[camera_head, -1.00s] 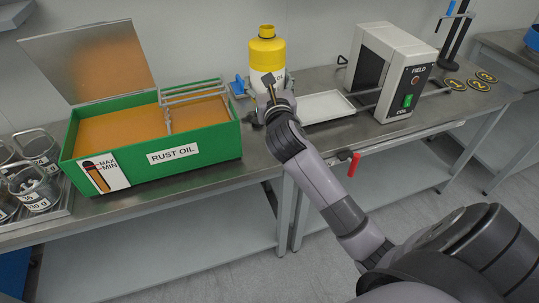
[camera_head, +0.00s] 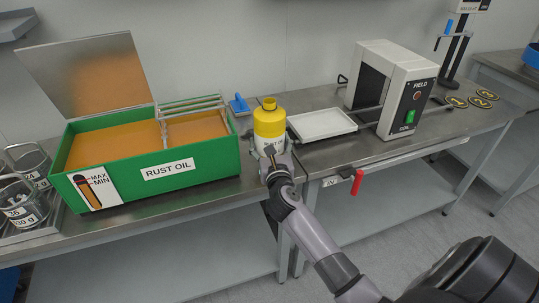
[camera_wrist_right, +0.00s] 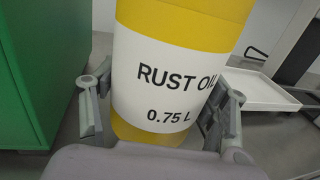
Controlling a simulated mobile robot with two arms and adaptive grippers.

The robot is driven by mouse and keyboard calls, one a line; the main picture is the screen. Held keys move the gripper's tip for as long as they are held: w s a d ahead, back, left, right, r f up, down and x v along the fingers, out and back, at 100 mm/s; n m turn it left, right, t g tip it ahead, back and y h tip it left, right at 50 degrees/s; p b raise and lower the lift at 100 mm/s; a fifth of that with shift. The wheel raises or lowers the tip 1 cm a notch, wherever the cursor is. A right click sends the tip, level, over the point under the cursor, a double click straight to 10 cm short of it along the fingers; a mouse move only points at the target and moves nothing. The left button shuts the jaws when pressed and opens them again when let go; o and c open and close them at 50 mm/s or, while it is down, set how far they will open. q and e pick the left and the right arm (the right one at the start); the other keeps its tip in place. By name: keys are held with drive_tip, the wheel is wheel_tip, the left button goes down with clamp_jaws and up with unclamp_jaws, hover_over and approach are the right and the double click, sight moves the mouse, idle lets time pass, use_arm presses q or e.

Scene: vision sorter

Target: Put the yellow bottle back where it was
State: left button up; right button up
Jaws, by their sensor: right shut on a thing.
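The yellow bottle (camera_head: 269,118) has a white label and stands upright between the green rust oil tank (camera_head: 150,172) and the white tray. In the right wrist view the bottle (camera_wrist_right: 170,85) fills the middle, its label reading "RUST OIL 0.75 L". My right gripper (camera_head: 272,152) is shut on it, with a finger (camera_wrist_right: 90,105) on each side of the label. The bottle's base is hidden behind the gripper, so I cannot tell whether it touches the bench. My left gripper is not in view.
A white tray (camera_head: 321,123) lies right of the bottle, before the grey FIELD coil machine (camera_head: 405,85). A blue-handled item (camera_head: 239,103) sits behind. A red handle (camera_head: 357,181) hangs at the bench's front edge.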

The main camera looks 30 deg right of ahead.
drive_tip(key=shift+f+b, duration=0.45)
drive_tip(key=shift+f, duration=1.2)
drive_tip(key=shift+f, duration=0.15)
drive_tip(key=o, duration=1.9)
drive_tip(key=shift+o, duration=0.2)
drive_tip(key=shift+r, duration=0.2)
drive_tip(key=v, duration=1.2)
